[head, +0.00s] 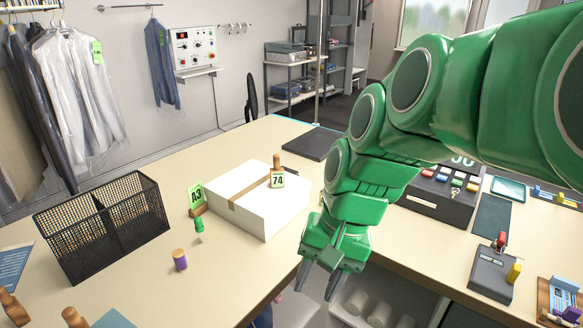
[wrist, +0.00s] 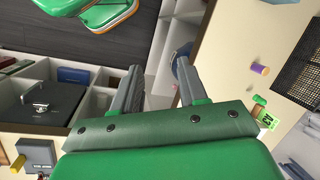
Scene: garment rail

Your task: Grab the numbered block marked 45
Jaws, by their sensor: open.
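I cannot make out a block marked 45 in either view. A block marked 74 (head: 277,180) sits on the white box (head: 262,212), with a brown peg behind it. My gripper (head: 318,279) hangs in front of the counter's inner edge, right of the box, pointing down. Its two fingers (wrist: 158,82) are apart with nothing between them.
A black mesh basket (head: 105,228), a purple cylinder (head: 180,260) and a small green peg (head: 199,231) stand left of the box. A grey drop-box device (head: 492,274) and a dark console (head: 440,198) stand on the right counter. Open shelves with white rolls (head: 380,308) lie below.

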